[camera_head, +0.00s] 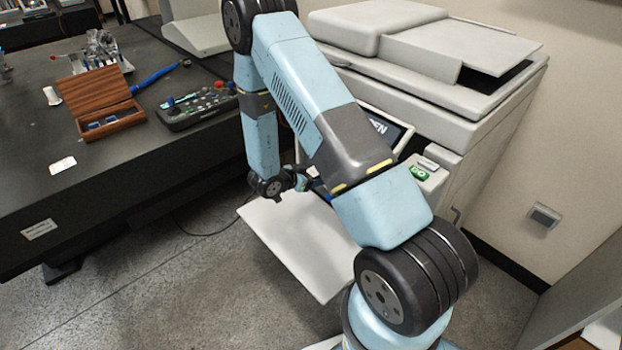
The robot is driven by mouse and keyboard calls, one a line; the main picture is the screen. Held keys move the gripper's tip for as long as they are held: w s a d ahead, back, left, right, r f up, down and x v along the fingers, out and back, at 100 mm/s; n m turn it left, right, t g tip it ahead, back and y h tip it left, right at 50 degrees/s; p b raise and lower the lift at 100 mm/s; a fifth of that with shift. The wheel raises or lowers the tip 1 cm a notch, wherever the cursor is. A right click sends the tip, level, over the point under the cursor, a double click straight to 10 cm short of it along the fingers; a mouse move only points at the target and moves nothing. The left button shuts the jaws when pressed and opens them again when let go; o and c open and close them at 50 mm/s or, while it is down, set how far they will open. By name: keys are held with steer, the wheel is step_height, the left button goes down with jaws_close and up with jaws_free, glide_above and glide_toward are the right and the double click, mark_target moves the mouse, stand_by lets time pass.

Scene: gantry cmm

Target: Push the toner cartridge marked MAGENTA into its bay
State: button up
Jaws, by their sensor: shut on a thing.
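The copier (490,120) stands at the right, with its white front door (300,245) folded down. My arm crosses in front of it and hides most of the open front. My gripper (302,181) is at the left end of that opening, above the door. It is shut on a toner cartridge, mostly hidden behind my arm and wrist. Small red and blue patches show beside the gripper, too small to tell apart. No MAGENTA marking is readable, and how far the cartridge is in its bay cannot be seen.
The dark table (110,200) at the left holds a wooden box (98,95), a black tool tray (197,108) and a blue-handled tool (155,76).

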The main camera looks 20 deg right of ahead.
steer(key=shift+w+d, duration=0.6)
steer(key=shift+d, duration=0.85)
steer(key=shift+w+d, duration=0.6)
steer(key=shift+d, duration=0.8)
steer(key=shift+w+d, duration=0.6)
steer(key=shift+d, duration=0.85)
steer(key=o, duration=1.5)
steer(key=shift+a, duration=0.1)
steer(key=shift+v, duration=6.45)
